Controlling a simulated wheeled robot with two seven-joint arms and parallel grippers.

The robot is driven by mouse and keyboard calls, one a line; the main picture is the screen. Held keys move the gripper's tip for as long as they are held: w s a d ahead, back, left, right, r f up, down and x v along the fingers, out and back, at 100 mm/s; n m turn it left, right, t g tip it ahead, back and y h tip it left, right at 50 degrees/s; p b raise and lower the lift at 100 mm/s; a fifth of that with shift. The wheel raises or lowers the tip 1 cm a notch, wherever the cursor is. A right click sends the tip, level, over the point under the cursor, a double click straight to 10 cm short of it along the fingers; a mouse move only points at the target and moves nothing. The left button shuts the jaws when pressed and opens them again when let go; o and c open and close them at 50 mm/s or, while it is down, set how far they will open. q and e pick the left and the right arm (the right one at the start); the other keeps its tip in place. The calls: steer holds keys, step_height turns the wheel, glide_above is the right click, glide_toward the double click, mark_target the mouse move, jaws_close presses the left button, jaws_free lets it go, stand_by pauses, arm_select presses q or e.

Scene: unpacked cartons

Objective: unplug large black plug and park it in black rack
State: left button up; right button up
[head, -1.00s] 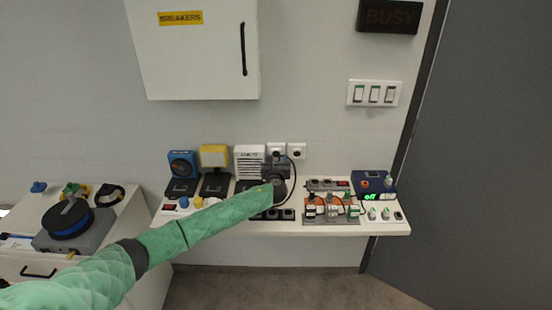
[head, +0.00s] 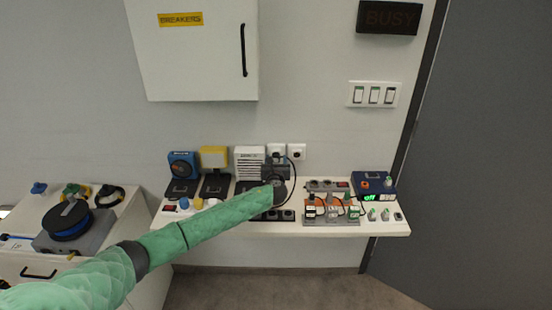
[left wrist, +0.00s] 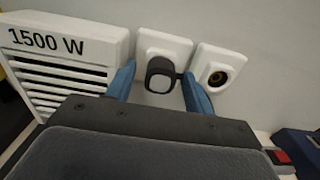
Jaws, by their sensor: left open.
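The large black plug (left wrist: 161,74) sits in the left of two white wall sockets; in the head view only a small part of it (head: 277,154) shows above my gripper. My left gripper (left wrist: 160,84) is open, with one blue finger on each side of the plug. Whether the fingers touch it I cannot tell. In the head view the left gripper (head: 276,164) is in front of the sockets. The black rack (head: 287,215) lies at the shelf's front edge, partly hidden behind my left arm. My right gripper is not in view.
The right wall socket (left wrist: 217,77) is empty. A white 1500 W heater (left wrist: 65,62) stands just left of the plug. A black cord (head: 294,172) loops down right of my gripper. A power strip with several plugs (head: 331,211) lies on the shelf (head: 240,228).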

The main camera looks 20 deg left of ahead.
mark_target(276, 160)
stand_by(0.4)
arm_select(q)
steer(key=shift+c, duration=1.1)
jaws_close()
steer(key=shift+s+d+r+p, duration=0.1)
steer(key=shift+s+d+p, duration=0.1)
steer(key=shift+s+p, duration=0.4)
steer(key=shift+p+v, duration=1.1)
steer(key=shift+v, duration=1.25)
